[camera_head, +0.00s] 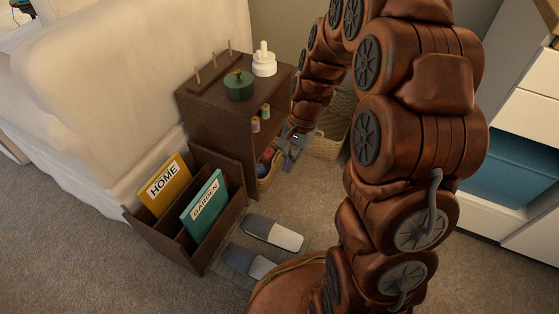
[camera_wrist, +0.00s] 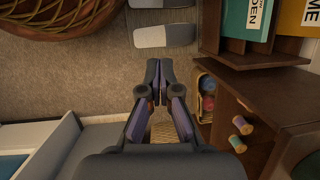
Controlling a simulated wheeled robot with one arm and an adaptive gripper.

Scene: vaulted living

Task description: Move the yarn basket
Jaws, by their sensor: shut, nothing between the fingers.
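The yarn basket (camera_head: 268,183) is a small woven basket holding red and blue balls of yarn. It sits in the low open shelf of the brown cabinet, partly hidden by my gripper in the head view. In the wrist view the yarn basket (camera_wrist: 202,84) is just right of my fingers, its far part hidden under the cabinet top. My gripper (camera_head: 286,163) is in front of the cabinet's open side, close to the basket. In the wrist view my gripper (camera_wrist: 159,70) has its fingertips together with nothing between them, apart from the basket.
The cabinet (camera_head: 215,110) bears a green pot (camera_head: 239,86), a white stacked item (camera_head: 264,62) and pegs; spools (camera_head: 256,124) stand on its upper shelf. A larger wicker basket (camera_head: 328,146) is behind my gripper. A book rack (camera_head: 190,255) and slippers (camera_head: 275,233) are in front.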

